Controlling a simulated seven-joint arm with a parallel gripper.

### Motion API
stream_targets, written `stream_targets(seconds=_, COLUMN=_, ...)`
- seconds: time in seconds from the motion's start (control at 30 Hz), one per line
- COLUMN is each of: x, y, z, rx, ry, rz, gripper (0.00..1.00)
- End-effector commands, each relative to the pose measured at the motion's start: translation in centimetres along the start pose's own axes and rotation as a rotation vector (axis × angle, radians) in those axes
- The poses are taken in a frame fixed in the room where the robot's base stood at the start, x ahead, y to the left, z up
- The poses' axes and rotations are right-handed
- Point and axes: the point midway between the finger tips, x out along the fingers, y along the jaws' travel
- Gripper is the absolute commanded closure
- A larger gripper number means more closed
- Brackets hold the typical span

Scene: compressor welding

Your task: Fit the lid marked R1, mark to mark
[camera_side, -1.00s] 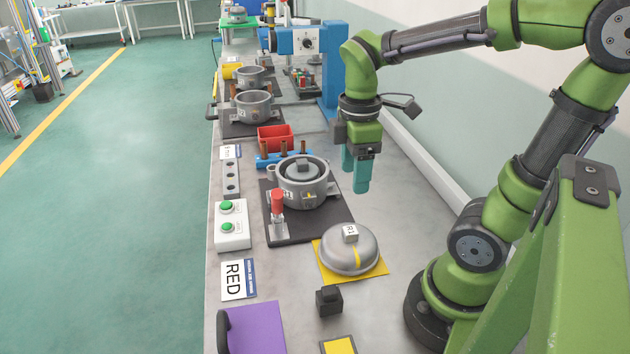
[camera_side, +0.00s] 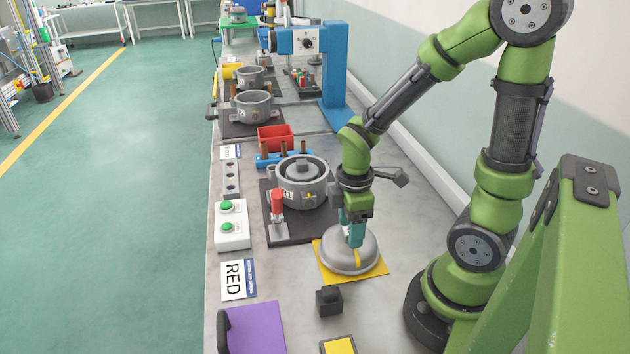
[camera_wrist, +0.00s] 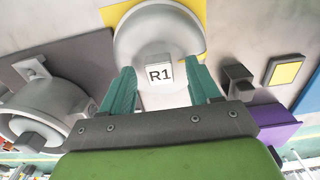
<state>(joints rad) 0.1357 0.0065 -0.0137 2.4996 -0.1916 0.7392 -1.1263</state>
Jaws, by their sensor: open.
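The domed grey lid (camera_side: 348,262) lies on a yellow mat (camera_side: 374,272) and has a yellow stripe on its side. In the wrist view the lid (camera_wrist: 150,40) carries a block marked R1 (camera_wrist: 159,76) on top. My gripper (camera_side: 352,238) is right over the lid, its teal fingers pointing down on either side of the block. In the wrist view my gripper (camera_wrist: 163,90) is open, with the block between its fingers. I cannot tell whether they touch it. The grey compressor shell (camera_side: 302,188) stands on a dark plate behind the lid, with a yellow mark on its side.
A red-topped clamp (camera_side: 277,205) stands beside the shell. A small black block (camera_side: 329,300) sits in front of the lid. A green-button box (camera_side: 231,225), a RED card (camera_side: 238,281) and a purple item (camera_side: 255,328) lie along the left. A red bin (camera_side: 275,137) is farther back.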

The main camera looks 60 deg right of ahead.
Motion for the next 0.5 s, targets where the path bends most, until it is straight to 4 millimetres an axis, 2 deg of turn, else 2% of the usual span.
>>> stream_targets(seconds=0.2, x=0.10, y=0.00, z=-0.01, rx=0.000, ry=0.001, rz=0.001, gripper=0.38)
stream_targets(seconds=0.27, x=0.09, y=0.01, z=-0.01, rx=0.000, ry=0.001, rz=0.001, gripper=0.46)
stream_targets(seconds=0.5, x=0.07, y=0.02, z=-0.02, rx=0.000, ry=0.001, rz=0.001, gripper=0.83)
